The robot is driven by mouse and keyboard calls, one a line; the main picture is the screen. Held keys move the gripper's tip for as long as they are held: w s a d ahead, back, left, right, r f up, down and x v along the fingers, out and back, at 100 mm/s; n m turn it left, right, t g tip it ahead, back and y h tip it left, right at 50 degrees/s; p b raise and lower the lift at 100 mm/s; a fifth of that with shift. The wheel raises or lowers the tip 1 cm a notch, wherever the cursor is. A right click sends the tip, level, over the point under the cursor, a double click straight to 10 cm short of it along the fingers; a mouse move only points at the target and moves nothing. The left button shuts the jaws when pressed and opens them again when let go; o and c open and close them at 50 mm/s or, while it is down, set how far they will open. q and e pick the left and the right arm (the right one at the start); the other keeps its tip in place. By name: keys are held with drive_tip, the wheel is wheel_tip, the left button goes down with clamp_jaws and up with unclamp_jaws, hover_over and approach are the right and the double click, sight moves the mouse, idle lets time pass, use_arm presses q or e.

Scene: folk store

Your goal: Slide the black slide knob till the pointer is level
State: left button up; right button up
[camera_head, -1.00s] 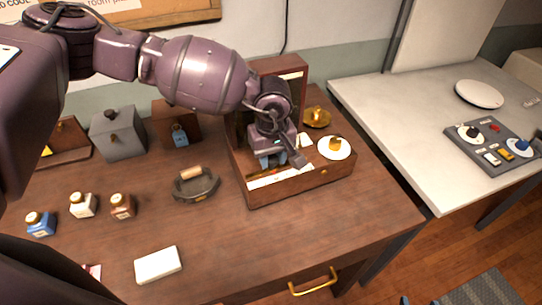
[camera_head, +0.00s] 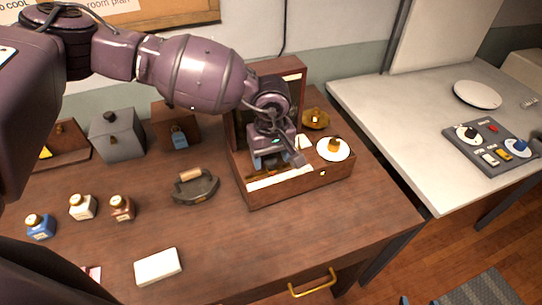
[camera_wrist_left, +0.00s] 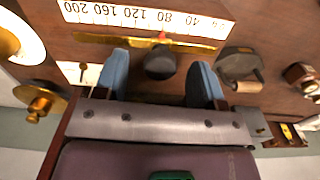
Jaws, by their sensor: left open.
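The wooden scale box (camera_head: 300,187) stands open on the brown table. Its black slide knob (camera_wrist_left: 160,62) shows in the left wrist view, beside a brass bar (camera_wrist_left: 185,44) with a small red mark. A white number strip (camera_wrist_left: 150,17) runs along the bar. My left gripper (camera_head: 270,158) reaches down into the box. In the left wrist view its blue fingers (camera_wrist_left: 159,75) are open, one on each side of the knob, with gaps visible. The knob is hidden in the head view. I cannot tell whether the pointer is level.
A white dish with a brass weight (camera_head: 334,149) sits at the box's right end. A black flat iron (camera_head: 195,187) and several small bottles (camera_head: 122,208) stand left. A grey control panel (camera_head: 492,147) lies on the right table. Small blue tips at the bottom edge may be my right gripper.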

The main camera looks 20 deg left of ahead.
use_arm(q)
drive_tip(key=shift+r+p, duration=1.2)
drive_tip(key=shift+r, duration=1.95)
